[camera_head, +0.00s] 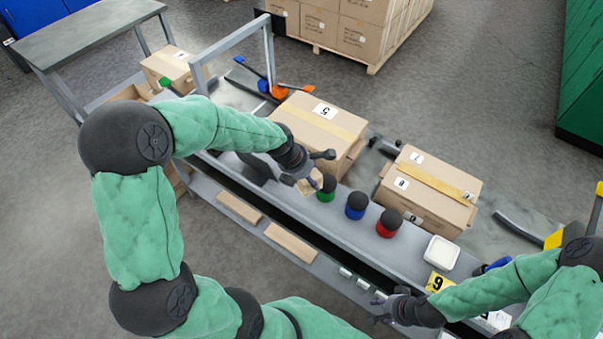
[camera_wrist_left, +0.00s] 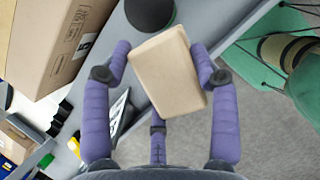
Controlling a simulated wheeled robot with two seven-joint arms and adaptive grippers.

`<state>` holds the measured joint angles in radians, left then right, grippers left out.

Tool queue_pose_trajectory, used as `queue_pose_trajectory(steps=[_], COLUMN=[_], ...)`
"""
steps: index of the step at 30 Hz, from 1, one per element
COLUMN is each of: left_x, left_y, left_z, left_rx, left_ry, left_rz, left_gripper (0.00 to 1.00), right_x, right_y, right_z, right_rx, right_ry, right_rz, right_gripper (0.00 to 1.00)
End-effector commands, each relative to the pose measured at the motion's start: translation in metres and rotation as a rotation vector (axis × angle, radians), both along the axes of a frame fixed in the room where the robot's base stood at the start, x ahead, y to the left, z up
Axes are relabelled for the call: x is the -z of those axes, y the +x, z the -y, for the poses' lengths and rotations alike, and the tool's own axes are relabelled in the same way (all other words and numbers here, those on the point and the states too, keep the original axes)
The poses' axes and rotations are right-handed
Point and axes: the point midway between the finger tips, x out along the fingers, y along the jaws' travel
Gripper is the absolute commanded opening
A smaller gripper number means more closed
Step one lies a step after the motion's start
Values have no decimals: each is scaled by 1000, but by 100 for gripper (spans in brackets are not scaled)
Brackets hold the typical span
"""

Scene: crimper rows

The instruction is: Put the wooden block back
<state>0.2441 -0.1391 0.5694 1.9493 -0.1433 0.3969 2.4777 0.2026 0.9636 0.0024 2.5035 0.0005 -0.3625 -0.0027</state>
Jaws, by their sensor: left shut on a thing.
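The wooden block (camera_head: 312,184) is pale tan and sits between the fingers of my left gripper (camera_head: 318,168). In the left wrist view the block (camera_wrist_left: 167,72) is large and slightly tilted, with the purple fingers (camera_wrist_left: 160,62) against both its sides. The block is over the workbench (camera_head: 410,240), just left of the green-based cylinder (camera_head: 326,190). My right gripper (camera_head: 385,306) is low on the right, near the bench's front edge. Its fingers are small and dark, and I see no object clearly in them.
Blue (camera_head: 356,206) and red (camera_head: 387,224) black-topped cylinders stand in a row on the bench. Cardboard boxes (camera_head: 320,128) and (camera_head: 428,190) stand behind them. Two wooden boards (camera_head: 240,208) and (camera_head: 290,243) lie on the lower shelf. A white dish (camera_head: 441,252) sits farther right.

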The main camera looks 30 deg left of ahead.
Motion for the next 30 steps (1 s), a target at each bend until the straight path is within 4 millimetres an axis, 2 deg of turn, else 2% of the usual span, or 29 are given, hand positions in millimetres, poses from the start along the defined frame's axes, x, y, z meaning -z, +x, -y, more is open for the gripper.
queue_pose_trajectory(steps=[1, 9, 15, 26, 30], left_x=[10, 36, 68, 88, 107], left_y=[9, 52, 71, 85, 87], left_z=[-8, -46, -64, -76, -77], left_rx=[-5, -2, -1, 0, 2], left_ry=[-1, 0, -1, -1, -1], left_rz=[-2, -1, -1, 0, -3], left_gripper=[34, 34, 34, 34, 34], right_x=[7, 28, 43, 52, 65], right_y=[0, 0, 0, 0, 0], right_z=[0, 0, 0, 0, 0], right_rx=[0, 0, 0, 0, 0], right_ry=[0, 0, 0, 0, 0], right_rz=[0, 0, 0, 0, 0], right_gripper=[36, 36, 36, 36, 36])
